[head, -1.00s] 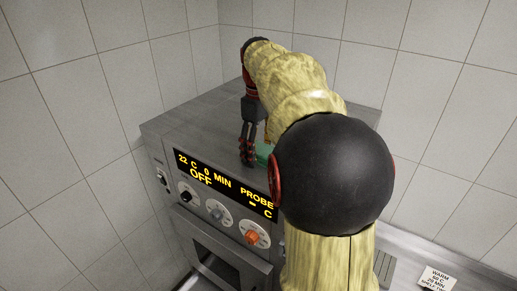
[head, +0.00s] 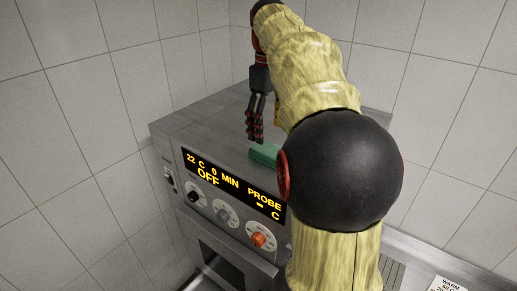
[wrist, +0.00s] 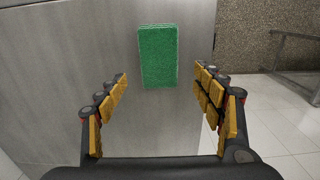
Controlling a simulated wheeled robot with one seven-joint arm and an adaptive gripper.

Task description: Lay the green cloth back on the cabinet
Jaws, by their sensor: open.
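The green cloth (head: 264,154) lies on the grey metal top of the cabinet (head: 190,122), close behind the display panel. My arm hides part of it in the head view. In the wrist view the cloth (wrist: 158,56) is a whole green rectangle, lying flat on the metal surface, ahead of and between the finger lines. My gripper (head: 255,138) points down just above and beside the cloth. In the wrist view my gripper (wrist: 160,85) has its fingers spread wide, with nothing between them and a gap to the cloth.
The cabinet front has a lit display (head: 230,185) reading OFF, several knobs such as an orange one (head: 258,239), and a door window below. Tiled walls stand close behind and left. A white label card (head: 449,285) is at the lower right. The cabinet top left of the cloth is clear.

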